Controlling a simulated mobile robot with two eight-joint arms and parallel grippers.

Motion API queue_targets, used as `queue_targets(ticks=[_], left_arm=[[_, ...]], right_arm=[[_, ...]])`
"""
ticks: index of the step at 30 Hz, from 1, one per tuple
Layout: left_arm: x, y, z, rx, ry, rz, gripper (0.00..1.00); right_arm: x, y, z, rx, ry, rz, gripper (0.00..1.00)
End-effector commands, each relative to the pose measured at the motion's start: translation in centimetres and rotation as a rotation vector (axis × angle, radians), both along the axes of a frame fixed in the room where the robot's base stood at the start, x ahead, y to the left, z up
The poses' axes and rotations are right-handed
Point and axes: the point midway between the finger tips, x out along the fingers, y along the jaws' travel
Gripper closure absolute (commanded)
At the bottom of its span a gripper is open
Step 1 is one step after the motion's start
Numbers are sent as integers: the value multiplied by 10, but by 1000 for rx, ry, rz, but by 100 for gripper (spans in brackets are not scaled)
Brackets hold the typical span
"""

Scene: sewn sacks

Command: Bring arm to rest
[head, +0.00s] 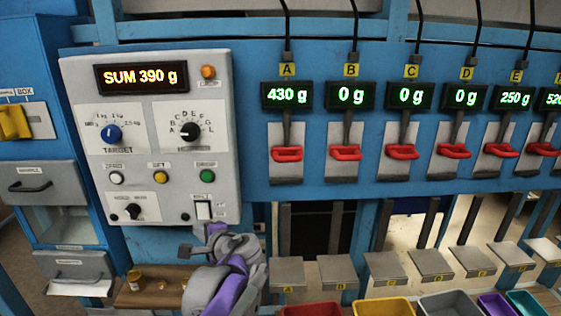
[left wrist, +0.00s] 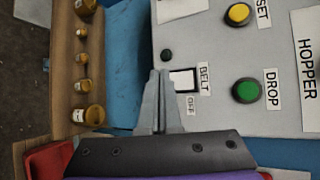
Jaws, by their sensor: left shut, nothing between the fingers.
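My left gripper (head: 207,240) is in front of the lower part of the grey control panel (head: 150,150), just below the white belt switch (head: 204,210). In the left wrist view its fingers (left wrist: 160,76) are together and empty, with the tips beside the belt switch (left wrist: 183,80). I cannot tell whether they touch the panel. The switch carries a BELT label and an OFF label. The panel display (head: 140,77) reads SUM 390 g. My right gripper is not in view.
A brown shelf (head: 130,297) with small jars (left wrist: 88,115) lies below the panel. To the right are red levers (head: 287,154) under weight displays, grey hoppers (head: 288,272) and coloured bins (head: 385,307). Drawers (head: 45,184) stand at the left.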

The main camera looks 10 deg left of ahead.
Motion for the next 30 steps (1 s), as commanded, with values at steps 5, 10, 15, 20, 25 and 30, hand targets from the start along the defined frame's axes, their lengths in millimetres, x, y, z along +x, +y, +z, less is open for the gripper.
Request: queue_targets(ticks=[5,10,15,20,25,30], left_arm=[[-46,-5,-34,-209,-22,53,100],[-134,-36,-106,-642,-67,181,100],[-208,-85,-169,-1053,-107,326,100],[-246,-120,-200,-1297,-124,422,100],[-257,-132,-209,-1377,-128,455,100],[-257,-132,-209,-1377,-128,455,100]], right_arm=[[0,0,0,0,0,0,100],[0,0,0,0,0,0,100],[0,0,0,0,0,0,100],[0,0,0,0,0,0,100],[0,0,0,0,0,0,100],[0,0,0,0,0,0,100]])
